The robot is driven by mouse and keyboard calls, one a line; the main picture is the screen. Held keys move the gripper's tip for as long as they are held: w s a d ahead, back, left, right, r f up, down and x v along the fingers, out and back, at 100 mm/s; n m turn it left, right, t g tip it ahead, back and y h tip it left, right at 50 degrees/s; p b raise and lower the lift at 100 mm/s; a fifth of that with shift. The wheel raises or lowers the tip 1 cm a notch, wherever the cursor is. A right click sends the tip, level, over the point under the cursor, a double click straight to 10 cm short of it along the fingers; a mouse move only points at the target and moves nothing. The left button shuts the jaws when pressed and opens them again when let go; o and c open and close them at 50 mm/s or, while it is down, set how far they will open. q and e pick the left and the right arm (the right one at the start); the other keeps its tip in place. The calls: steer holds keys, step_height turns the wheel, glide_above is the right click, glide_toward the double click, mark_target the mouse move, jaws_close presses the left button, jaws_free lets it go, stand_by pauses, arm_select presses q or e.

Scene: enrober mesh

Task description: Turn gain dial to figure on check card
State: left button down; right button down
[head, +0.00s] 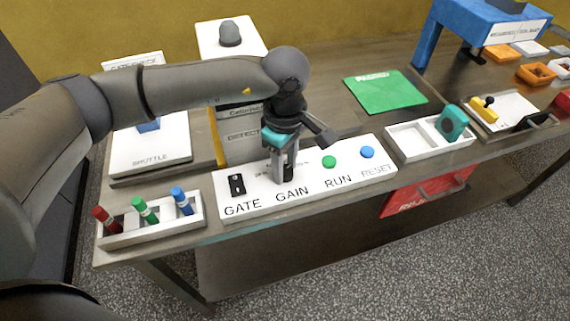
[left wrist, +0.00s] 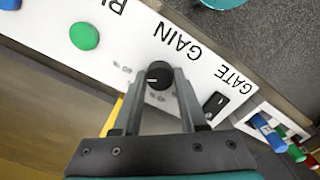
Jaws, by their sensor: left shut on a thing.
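The white control panel (head: 351,170) lies along the front of the bench, marked GATE, GAIN, RUN and RESET. My left gripper (head: 284,174) points down over the GAIN place and hides most of the dial in the head view. In the left wrist view the round black gain dial (left wrist: 159,74) has a pale pointer mark, and faint figures lie around it, too small to read. The fingers of my left gripper (left wrist: 160,82) stand on either side of the dial, shut on it. My right gripper is not in view.
The black gate switch (head: 237,184) sits left of the dial; the green RUN button (head: 329,162) and blue RESET button (head: 367,152) sit right. A white rack (head: 152,226) holds red, green and blue sticks. A green mat (head: 386,92) lies behind.

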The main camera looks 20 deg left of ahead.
mark_target(285, 169)
arm_select(q)
steer(key=shift+d+r, duration=0.1)
steer(key=shift+c, duration=2.3)
jaws_free()
step_height(285, 169, up, 15)
steer(key=p, duration=0.1)
